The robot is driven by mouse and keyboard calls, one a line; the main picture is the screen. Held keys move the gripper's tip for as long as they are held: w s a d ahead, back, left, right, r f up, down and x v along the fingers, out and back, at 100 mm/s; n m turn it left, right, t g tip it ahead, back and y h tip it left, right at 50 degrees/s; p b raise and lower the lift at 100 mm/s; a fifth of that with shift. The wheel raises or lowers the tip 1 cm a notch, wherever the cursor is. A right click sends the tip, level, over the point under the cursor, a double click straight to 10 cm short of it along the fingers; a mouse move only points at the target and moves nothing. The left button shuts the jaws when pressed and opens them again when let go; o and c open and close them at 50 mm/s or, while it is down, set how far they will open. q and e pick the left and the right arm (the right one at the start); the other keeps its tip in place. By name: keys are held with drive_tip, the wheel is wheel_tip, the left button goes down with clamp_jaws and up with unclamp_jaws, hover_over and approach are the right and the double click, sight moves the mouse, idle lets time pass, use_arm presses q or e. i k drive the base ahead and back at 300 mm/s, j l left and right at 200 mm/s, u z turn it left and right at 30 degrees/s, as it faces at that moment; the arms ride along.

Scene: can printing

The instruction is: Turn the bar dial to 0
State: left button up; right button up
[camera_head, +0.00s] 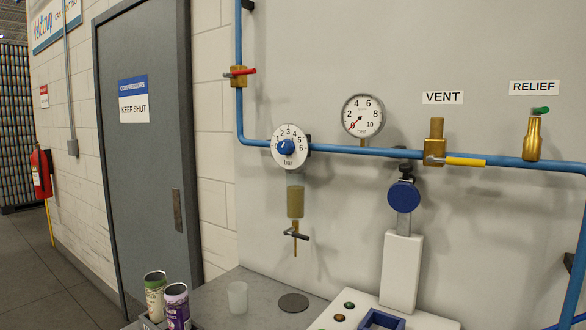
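The bar dial (289,160) is a round white face on the blue pipe, left of centre. It carries the numbers 1 to 6 and the word "bar". A blue knob (286,147) sits at its middle. Which number the knob points at is too small to tell. Neither of my grippers shows in the head view.
A bar gauge (362,117) has its red needle at lower left. A red-handled valve (238,75), vent valve (436,145) and relief valve (532,137) sit along the pipe. Two cans (177,306) stand below.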

sight(287, 146)
drive_tip(key=i+j+u, duration=0.1)
drive_tip(key=u, duration=0.25)
drive_tip(key=i+j+u, duration=0.1)
drive_tip(key=u, duration=0.3)
drive_tip(key=i+j+u, duration=0.1)
drive_tip(key=j+u, duration=0.25)
drive_tip(key=l, duration=0.1)
